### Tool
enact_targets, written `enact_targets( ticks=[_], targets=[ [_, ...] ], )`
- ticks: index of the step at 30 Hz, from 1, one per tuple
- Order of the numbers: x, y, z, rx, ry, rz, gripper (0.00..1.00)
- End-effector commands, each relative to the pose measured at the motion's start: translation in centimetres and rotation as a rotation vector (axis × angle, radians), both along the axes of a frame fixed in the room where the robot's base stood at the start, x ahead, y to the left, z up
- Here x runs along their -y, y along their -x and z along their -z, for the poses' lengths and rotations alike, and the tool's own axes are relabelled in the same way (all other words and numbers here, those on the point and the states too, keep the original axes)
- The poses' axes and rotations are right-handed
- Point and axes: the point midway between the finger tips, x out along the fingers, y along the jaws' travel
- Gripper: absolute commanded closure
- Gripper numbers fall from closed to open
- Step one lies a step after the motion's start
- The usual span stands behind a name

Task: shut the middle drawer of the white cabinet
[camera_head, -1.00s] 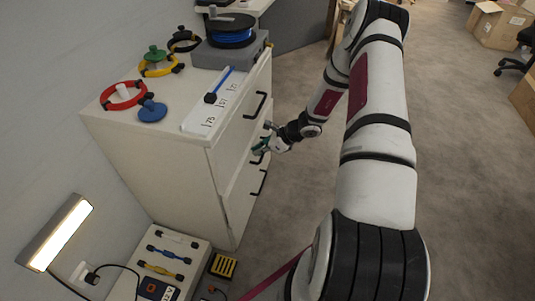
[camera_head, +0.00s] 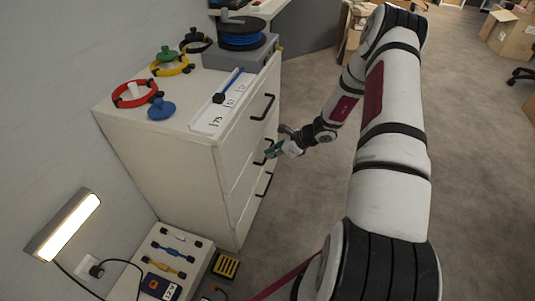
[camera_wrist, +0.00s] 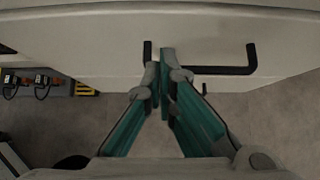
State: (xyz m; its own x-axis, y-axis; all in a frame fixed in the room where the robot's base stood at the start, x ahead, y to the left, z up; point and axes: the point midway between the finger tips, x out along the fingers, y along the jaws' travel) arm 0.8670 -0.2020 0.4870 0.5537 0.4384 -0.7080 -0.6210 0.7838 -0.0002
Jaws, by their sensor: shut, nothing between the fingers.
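The white cabinet (camera_head: 165,165) stands against the wall with its drawer fronts facing right, each with a black bar handle. The top handle (camera_head: 262,107) is clear of my gripper. The middle drawer's handle (camera_head: 262,157) is partly hidden by my gripper (camera_head: 272,151). The bottom handle (camera_head: 264,185) is below. I cannot tell how far the middle drawer stands out. In the wrist view, my gripper (camera_wrist: 160,70) has its green-sided fingers together and empty, in front of a black handle (camera_wrist: 222,70) on a pale drawer front (camera_wrist: 110,45). Contact is unclear.
On the cabinet top are a red ring (camera_head: 134,94), a blue disc (camera_head: 161,109), a white tray (camera_head: 212,120) and a blue spool (camera_head: 240,38). A low white stand (camera_head: 140,275) and yellow-black block (camera_head: 226,266) are near the cabinet's foot.

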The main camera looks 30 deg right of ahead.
Motion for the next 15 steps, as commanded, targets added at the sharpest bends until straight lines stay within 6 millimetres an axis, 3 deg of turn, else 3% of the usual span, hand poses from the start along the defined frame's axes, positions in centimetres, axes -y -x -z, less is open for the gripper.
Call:
enact_targets(
  ticks=[6,15],
  targets=[
    [2.4,2.8,-3.6,-0.001,0.002,0.003,1.0],
    [4.3,5.3,-6.6,-0.002,0.002,0.003,1.0]
  ],
)
